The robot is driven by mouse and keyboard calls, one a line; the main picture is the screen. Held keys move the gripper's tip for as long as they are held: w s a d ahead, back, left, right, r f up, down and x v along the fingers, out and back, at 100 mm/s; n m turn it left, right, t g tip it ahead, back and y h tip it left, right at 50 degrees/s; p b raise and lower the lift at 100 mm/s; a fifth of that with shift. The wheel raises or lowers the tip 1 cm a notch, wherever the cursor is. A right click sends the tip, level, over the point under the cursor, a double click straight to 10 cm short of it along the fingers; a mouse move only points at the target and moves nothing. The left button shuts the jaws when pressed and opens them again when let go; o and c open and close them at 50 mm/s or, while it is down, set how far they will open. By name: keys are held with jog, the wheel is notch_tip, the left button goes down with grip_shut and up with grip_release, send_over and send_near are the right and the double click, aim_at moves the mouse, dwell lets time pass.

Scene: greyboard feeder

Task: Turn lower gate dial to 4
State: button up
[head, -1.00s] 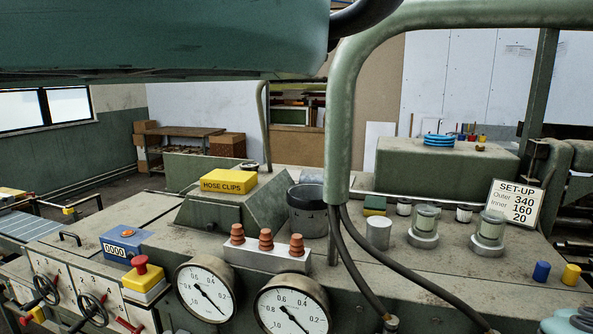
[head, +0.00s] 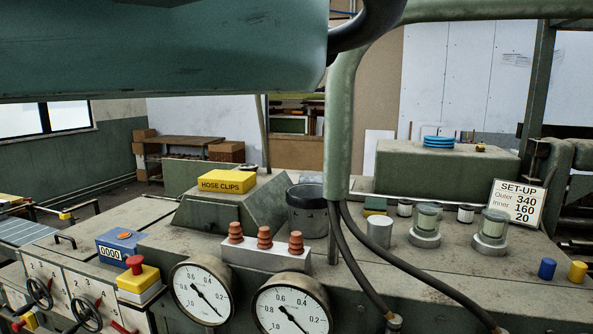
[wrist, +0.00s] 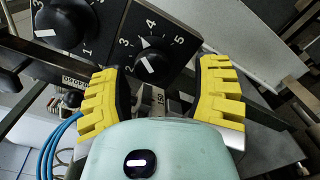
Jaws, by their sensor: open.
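In the wrist view, a black dial knob (wrist: 152,66) with a white line sits on a black plate with 3, 4 and 5 printed around it. A second black dial knob (wrist: 62,22) with a white mark is on a plate at upper left. I cannot tell from the labels which is the lower gate dial, or read the settings surely. My gripper (wrist: 166,78) is open, its yellow-padded fingers apart, with the nearer knob just beyond the gap and not held. The head view shows neither dial nor gripper.
Blue cables (wrist: 48,150) hang at left in the wrist view. The head view shows a machine top with pressure gauges (head: 202,292), a red stop button (head: 134,264), a yellow hose-clips box (head: 228,181), a dark pot (head: 307,212) and a set-up card (head: 515,206). Black hoses (head: 420,275) cross the front.

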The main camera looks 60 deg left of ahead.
jog(key=shift+w+d+r+b, duration=0.35)
jog(key=shift+d+b, duration=0.2)
jog(key=shift+b, duration=0.25)
grip_shut()
dwell(0.4)
